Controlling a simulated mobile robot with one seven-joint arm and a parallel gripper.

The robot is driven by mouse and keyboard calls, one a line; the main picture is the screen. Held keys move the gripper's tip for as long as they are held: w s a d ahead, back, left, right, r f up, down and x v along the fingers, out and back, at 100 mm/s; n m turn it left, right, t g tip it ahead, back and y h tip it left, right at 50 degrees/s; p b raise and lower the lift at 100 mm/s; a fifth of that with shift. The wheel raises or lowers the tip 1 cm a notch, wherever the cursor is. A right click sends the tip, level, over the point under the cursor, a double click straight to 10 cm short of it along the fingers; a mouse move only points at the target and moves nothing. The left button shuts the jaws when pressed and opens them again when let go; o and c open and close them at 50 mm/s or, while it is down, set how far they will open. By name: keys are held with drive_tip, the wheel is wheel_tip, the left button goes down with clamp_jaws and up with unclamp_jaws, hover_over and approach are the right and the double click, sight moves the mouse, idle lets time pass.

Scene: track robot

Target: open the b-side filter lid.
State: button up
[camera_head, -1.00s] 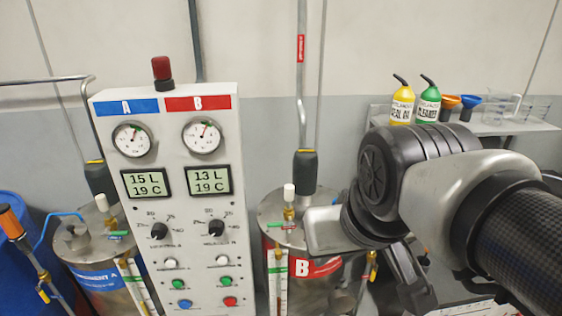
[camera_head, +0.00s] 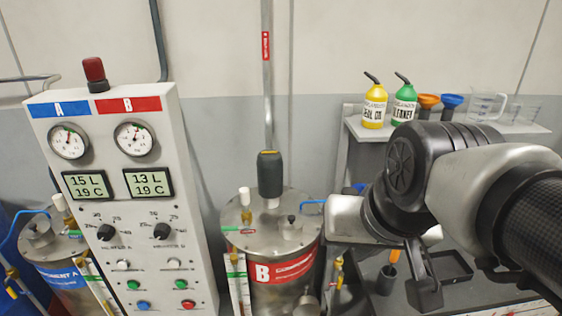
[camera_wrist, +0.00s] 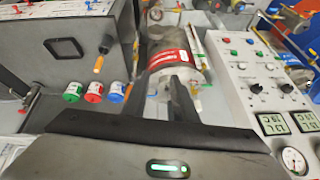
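The B tank (camera_head: 270,296) is a metal drum with a red label, right of the control panel in the head view. It also shows in the wrist view (camera_wrist: 176,60), where it is blurred. A small round metal fitting (camera_head: 306,302) sits low at its front right; I cannot tell whether this is the B-side filter lid. My gripper (camera_wrist: 178,84) shows as dark fingers in front of the tank in the wrist view, with no object clearly held.
The control panel (camera_head: 112,215) stands left of the tank. A brass valve (camera_head: 339,272) is at the tank's right. Yellow (camera_head: 374,105) and green (camera_head: 404,104) bottles stand on a shelf behind. Coloured cans (camera_wrist: 94,92) show in the wrist view.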

drive_tip(key=w+a+f+m+y+b, duration=0.2)
drive_tip(key=w+a+f+m, duration=0.1)
drive_tip(key=w+f+m, duration=0.3)
drive_tip(key=m+g+h+b, duration=0.1)
drive_tip(key=m+b, duration=0.7)
drive_tip(key=m, duration=1.8)
approach(308, 289)
drive_tip(key=b+x, duration=0.8)
drive_tip(key=x, duration=0.1)
drive_tip(key=shift+w+a+f+b, duration=0.1)
drive_tip(key=shift+w+f+b, duration=0.05)
drive_tip(key=shift+f+b, duration=0.2)
drive_tip(key=shift+r, duration=0.1)
drive_tip(key=shift+c, duration=0.5)
clamp_jaws()
